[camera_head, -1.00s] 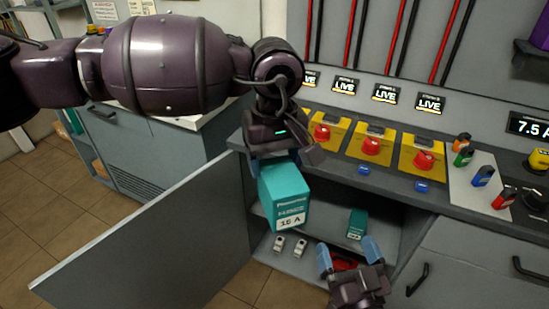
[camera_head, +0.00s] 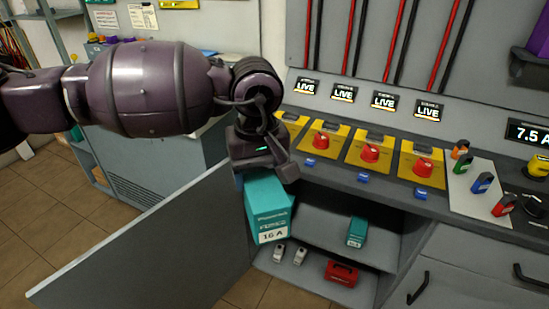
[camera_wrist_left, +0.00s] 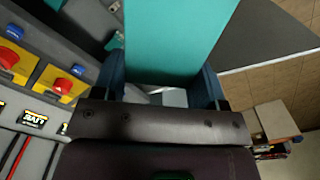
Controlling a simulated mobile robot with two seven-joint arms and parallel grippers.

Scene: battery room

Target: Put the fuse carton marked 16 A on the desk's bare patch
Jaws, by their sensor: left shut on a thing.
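The teal fuse carton marked 16 A (camera_head: 268,212) hangs upright, slightly tilted, in my left gripper (camera_head: 264,174), in front of the open cabinet. The gripper is shut on its top end. In the left wrist view the carton (camera_wrist_left: 178,35) sits between the two fingers (camera_wrist_left: 160,82). A pale worktop (camera_head: 213,124) shows behind my left arm, mostly hidden; I cannot tell whether it is the desk with the bare patch. My right gripper is out of view.
An open cabinet door (camera_head: 150,245) stands left of the carton. The shelves hold a smaller teal carton (camera_head: 357,231), a red box (camera_head: 341,273) and two small pale items (camera_head: 289,254). The console above carries yellow switch boxes (camera_head: 370,150), blue tags and coloured pieces.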

